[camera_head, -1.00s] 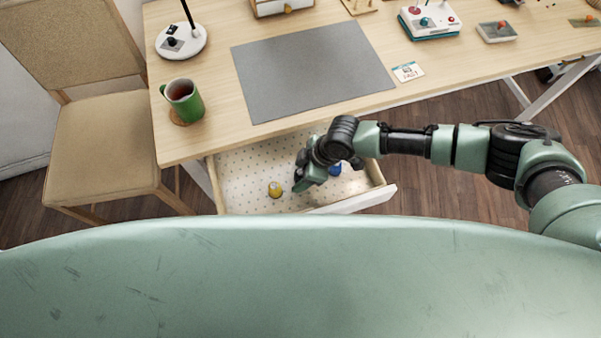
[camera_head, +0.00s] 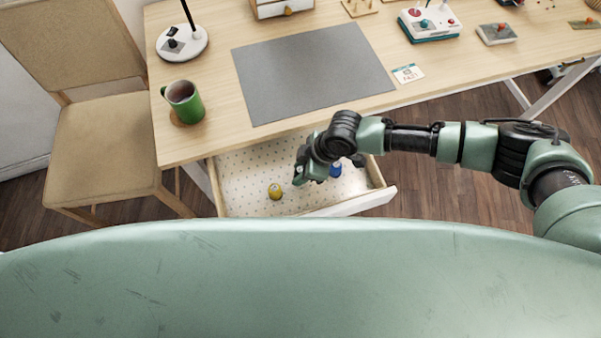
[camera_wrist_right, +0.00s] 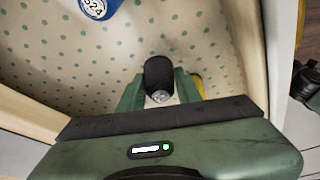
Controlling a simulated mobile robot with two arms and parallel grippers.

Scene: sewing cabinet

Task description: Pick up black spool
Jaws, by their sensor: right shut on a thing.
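The black spool (camera_wrist_right: 159,75) is between the two green fingers of my right gripper (camera_wrist_right: 160,92) in the right wrist view, with its pale end toward the camera. The fingers are shut on it, over the dotted lining of the open drawer (camera_wrist_right: 190,28). In the head view my right gripper (camera_head: 300,178) is over the drawer (camera_head: 240,172), and the spool is hidden there by the gripper and wrist. I cannot tell whether the spool touches the drawer floor. My left gripper is not in view.
A yellow spool (camera_head: 275,191) and a blue spool (camera_head: 336,169) are in the drawer. The drawer's front panel (camera_head: 350,205) and the desk edge lie close to my arm. A green mug (camera_head: 190,106) stands on the desk, and a chair (camera_head: 105,140) is at left.

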